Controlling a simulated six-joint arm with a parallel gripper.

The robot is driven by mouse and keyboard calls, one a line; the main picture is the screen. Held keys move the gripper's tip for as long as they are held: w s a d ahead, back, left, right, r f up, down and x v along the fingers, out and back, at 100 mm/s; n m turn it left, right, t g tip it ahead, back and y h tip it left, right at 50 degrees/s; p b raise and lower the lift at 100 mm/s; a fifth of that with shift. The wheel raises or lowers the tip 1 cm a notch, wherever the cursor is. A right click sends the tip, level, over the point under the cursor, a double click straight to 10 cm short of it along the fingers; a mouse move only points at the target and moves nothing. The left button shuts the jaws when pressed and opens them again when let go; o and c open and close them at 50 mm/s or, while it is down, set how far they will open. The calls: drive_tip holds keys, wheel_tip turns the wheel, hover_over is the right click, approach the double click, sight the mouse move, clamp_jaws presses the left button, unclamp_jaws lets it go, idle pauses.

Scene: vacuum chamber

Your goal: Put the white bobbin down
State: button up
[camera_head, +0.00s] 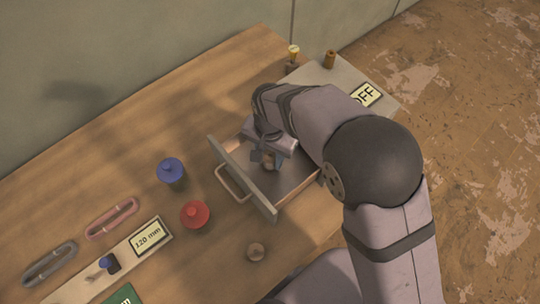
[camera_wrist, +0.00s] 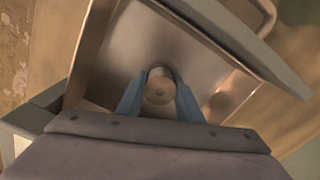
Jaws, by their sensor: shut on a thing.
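The white bobbin (camera_wrist: 159,91) looks pale tan in this light. In the wrist view its round end shows between the two blue fingers of my gripper (camera_wrist: 160,84), which is shut on it. In the head view my gripper (camera_head: 267,158) is over the inside of an open drawer (camera_head: 292,178), and only a small part of the bobbin shows below it. The bare metal drawer floor (camera_wrist: 150,45) surrounds the bobbin in the wrist view. I cannot tell whether the bobbin touches the floor.
The drawer front (camera_head: 245,180) with its handle (camera_head: 230,185) stands left of my gripper. A blue-lidded jar (camera_head: 171,171), a red-lidded jar (camera_head: 195,214) and a small round brown thing (camera_head: 256,252) stand on the wooden table. An OFF sign (camera_head: 366,95) lies on the cabinet top.

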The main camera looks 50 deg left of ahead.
sight(270, 156)
drive_tip(key=shift+f, duration=0.35)
drive_tip(key=shift+f, duration=0.2)
drive_tip(key=o, duration=1)
drive_tip(key=shift+r, duration=0.1)
wheel_tip(270, 156, up, 12)
drive_tip(key=b, duration=0.3)
drive_tip(key=shift+r, duration=0.15)
